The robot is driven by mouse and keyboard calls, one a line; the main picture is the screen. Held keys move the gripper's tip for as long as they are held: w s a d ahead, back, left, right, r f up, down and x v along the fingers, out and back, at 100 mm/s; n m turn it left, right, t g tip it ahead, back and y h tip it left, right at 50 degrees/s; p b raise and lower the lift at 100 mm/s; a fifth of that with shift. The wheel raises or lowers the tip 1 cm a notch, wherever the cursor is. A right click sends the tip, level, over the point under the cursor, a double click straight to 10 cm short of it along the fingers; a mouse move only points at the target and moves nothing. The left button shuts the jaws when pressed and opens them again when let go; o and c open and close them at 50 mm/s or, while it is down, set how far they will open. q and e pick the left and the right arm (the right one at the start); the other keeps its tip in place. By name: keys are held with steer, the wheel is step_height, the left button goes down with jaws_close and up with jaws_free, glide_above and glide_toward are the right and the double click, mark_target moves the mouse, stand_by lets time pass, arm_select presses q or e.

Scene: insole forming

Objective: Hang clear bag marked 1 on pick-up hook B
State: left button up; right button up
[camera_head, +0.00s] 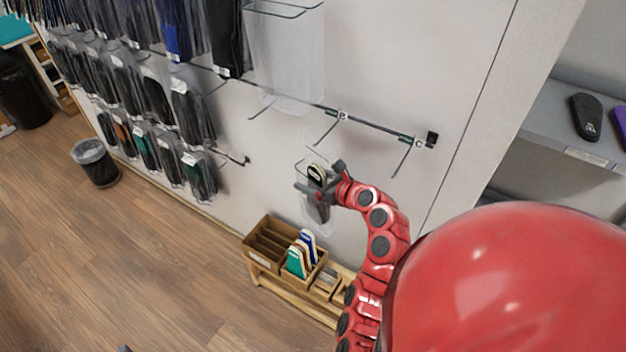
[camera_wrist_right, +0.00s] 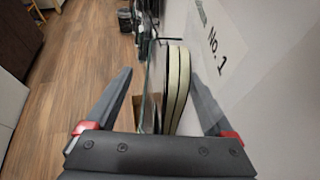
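My right gripper (camera_head: 321,178) is in front of the wall, below the rail with two bare wire hooks, the left hook (camera_head: 326,130) and the right hook (camera_head: 403,160). A "No. 1" label (camera_wrist_right: 216,52) shows to the right.
A wooden tray (camera_head: 262,262) with upright insoles stands on a low bench below my gripper. Filled bags (camera_head: 190,115) hang on the wall at left. An empty clear bag (camera_head: 285,60) hangs above. A shelf (camera_head: 560,125) is at right. The floor at left has a bin (camera_head: 96,165).

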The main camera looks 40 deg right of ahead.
steer(key=b+v, duration=0.2)
steer(key=v, duration=1.5)
steer(key=shift+s+b, duration=0.2)
steer(key=shift+b, duration=0.2)
